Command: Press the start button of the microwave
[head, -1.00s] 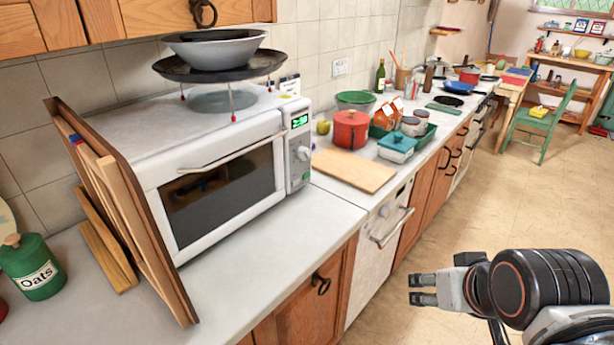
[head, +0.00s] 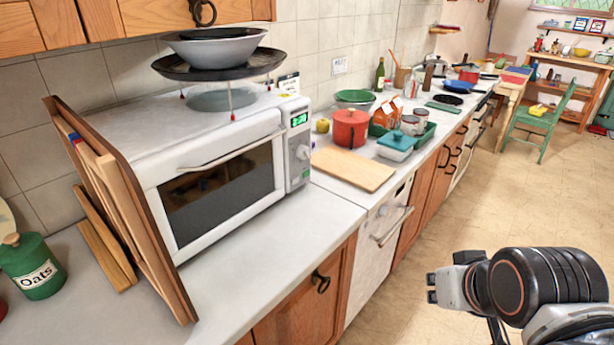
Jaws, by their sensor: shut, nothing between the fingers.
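The white microwave (head: 235,140) stands on the counter at left centre with its dark-windowed door shut. Its narrow control panel (head: 291,172) is on the door's right side. A lit green display (head: 299,118) is at the top of the panel, with a round knob (head: 303,152) below it. Small marks lower on the panel are too small to tell apart, so I cannot make out the start button for sure. My gripper (head: 432,288) is at the lower right, over the floor, pointing left. It is shut and empty, well apart from the microwave.
A black pan (head: 170,68) and grey bowl (head: 215,48) are stacked above the microwave. Wooden boards (head: 130,220) lean at its left. A cutting board (head: 352,170) and red pot (head: 350,128) sit to its right. The counter in front is clear.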

